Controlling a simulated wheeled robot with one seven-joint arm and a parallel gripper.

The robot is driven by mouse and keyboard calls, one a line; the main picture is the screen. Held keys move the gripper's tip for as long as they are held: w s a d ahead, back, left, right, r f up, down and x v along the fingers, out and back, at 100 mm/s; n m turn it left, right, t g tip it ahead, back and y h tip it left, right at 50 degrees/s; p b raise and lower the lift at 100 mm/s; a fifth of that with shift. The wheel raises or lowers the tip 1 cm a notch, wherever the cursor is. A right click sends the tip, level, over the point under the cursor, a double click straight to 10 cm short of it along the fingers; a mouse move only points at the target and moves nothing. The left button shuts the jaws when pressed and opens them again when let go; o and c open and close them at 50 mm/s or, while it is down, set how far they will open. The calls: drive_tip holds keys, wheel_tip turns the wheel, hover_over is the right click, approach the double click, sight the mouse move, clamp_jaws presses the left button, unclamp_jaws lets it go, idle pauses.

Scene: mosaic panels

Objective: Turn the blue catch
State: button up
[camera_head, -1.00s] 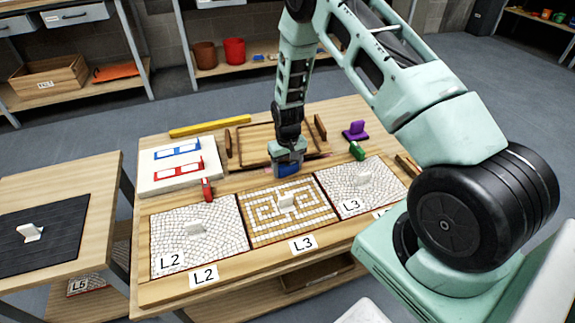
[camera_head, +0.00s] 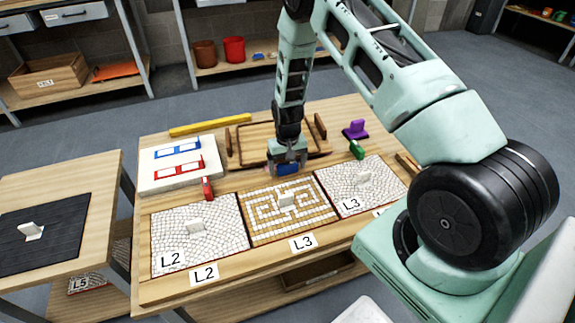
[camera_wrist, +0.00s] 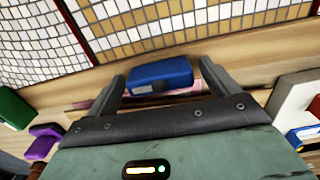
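The blue catch (camera_head: 288,169) sits on the wooden table just behind the middle mosaic panel (camera_head: 263,232). In the wrist view the blue catch (camera_wrist: 160,75) lies between the two fingers, its long side running from finger to finger. My gripper (camera_head: 288,165) is low over it, and in the wrist view the gripper (camera_wrist: 163,85) has its fingers apart. A narrow gap shows at the right finger; contact at the left finger is unclear. The catch's underside is hidden.
A red catch (camera_head: 207,188) stands left and a green catch (camera_head: 356,150) right. A purple piece (camera_head: 355,130), a wooden tray (camera_head: 250,153) and a white board (camera_head: 150,160) lie behind. Left (camera_head: 170,270) and right (camera_head: 378,173) mosaic panels flank the middle one.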

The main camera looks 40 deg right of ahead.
sight(287, 164)
wheel_tip(287, 164, up, 18)
drive_tip(key=p, duration=0.1)
drive_tip(key=shift+f, duration=0.25)
drive_tip(key=shift+a, duration=0.1)
idle(0.6)
drive_tip(key=s+a+r+n+y+p, duration=0.1)
drive_tip(key=s+a+r+n+p, duration=0.2)
drive_tip(key=s+a+r, duration=0.45)
drive_tip(key=s+a+r+n+p, duration=0.2)
drive_tip(key=s+a+r+p, duration=0.2)
drive_tip(key=a+r, duration=0.65)
drive_tip(key=s+a+r+n+p, duration=0.2)
drive_tip(key=s+a+r+n, duration=0.1)
drive_tip(key=s, duration=0.6)
drive_tip(key=s+a+r+n+p, duration=0.2)
drive_tip(key=s+a+r, duration=0.3)
drive_tip(key=s, duration=0.5)
drive_tip(key=shift+s+n+p, duration=0.2)
drive_tip(key=shift+n+p, duration=0.1)
drive_tip(key=shift+n, duration=0.2)
